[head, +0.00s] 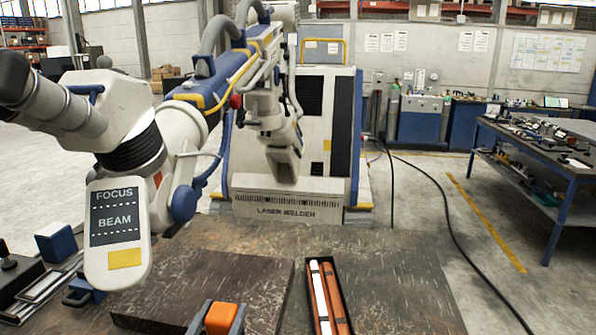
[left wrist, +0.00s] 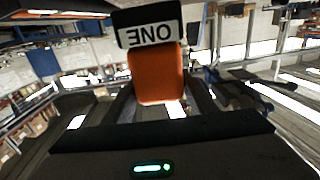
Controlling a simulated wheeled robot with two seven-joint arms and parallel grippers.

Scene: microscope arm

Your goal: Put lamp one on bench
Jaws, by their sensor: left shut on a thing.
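Lamp one (head: 221,319) shows as an orange block at the bottom edge of the head view. In the left wrist view it has an orange body (left wrist: 157,75) and a black end with a white label reading ONE (left wrist: 149,36), upside down. My left gripper (head: 219,312) is shut on the orange body, a finger on each side. The lamp is seen over the near part of a brown slab on the worktable; whether it touches anything below cannot be told. The worktable top, perhaps the bench, shows bare at the right (head: 400,275). My right gripper is not in view.
A dark raised slab (head: 205,275) covers the table's middle. A black open case (head: 312,270) with white and reddish rods lies right of it. The microscope arm (head: 118,225) overhangs the left. A laser welder (head: 300,200) stands behind, a cluttered blue table (head: 540,145) at the far right.

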